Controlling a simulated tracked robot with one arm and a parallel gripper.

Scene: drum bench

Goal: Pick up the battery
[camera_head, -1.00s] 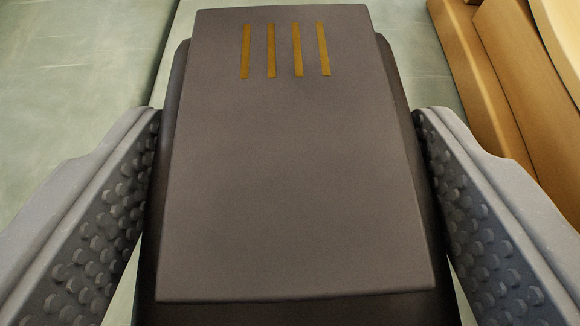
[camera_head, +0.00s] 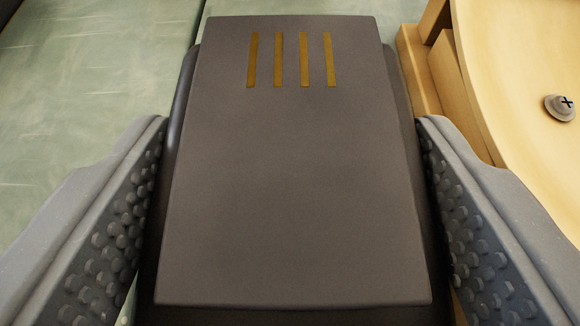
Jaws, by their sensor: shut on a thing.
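The battery (camera_head: 292,190) is a dark grey-brown block with several thin gold contact strips near its far end. It fills the middle of the camera view. My gripper (camera_head: 290,130) has one grey, studded finger on each side of it, and it is shut on the battery. The battery's near end runs to the bottom of the picture, and its underside is hidden.
A pale green, scuffed surface (camera_head: 90,90) lies behind and to the left, with a dark seam across it.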

